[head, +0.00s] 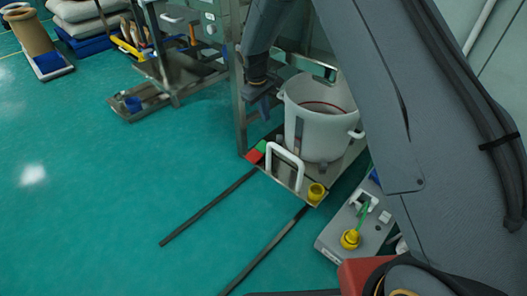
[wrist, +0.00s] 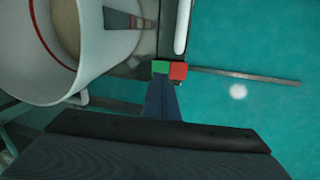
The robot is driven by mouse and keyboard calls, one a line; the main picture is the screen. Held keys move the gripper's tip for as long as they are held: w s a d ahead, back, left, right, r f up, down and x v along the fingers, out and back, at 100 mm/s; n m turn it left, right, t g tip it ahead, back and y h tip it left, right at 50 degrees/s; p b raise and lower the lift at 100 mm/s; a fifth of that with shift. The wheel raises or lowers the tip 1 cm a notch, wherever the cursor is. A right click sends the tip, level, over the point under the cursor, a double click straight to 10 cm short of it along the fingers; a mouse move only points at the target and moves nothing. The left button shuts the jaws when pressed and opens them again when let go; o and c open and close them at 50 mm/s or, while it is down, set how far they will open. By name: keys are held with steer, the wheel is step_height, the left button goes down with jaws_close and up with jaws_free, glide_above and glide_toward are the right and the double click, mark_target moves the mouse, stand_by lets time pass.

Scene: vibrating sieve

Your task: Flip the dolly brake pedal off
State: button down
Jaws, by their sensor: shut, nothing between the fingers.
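The dolly (head: 283,172) is a low steel platform carrying a white bucket (head: 315,120). Its brake pedal (head: 256,152), a small block with one green half and one red half, sits at the platform's left front corner. In the wrist view the pedal (wrist: 169,69) lies just beyond the fingertips, green on the left and red on the right. Which half is pressed down is too small to tell. My gripper (head: 264,112) is shut and empty, pointing down above the pedal, left of the bucket. In the wrist view the shut fingers (wrist: 161,82) appear to overlap the pedal's near edge; contact is unclear.
Two dark rails (head: 208,207) run along the floor. A grey control box (head: 357,225) stands at right.

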steer(key=b, duration=0.2)
glide_above(264, 147)
steer(key=s+a, duration=0.2)
steer(key=s, duration=0.1)
steer(key=s+a+x, duration=0.1)
steer(key=x, duration=0.5)
steer(key=shift+w+a+f+n, duration=0.1)
steer(key=shift+a+f+n, duration=0.05)
steer(key=shift+n, duration=0.25)
steer(key=b+x, duration=0.7)
steer(key=x, duration=0.7)
steer(key=shift+w, duration=0.1)
steer(key=shift+a, duration=0.1)
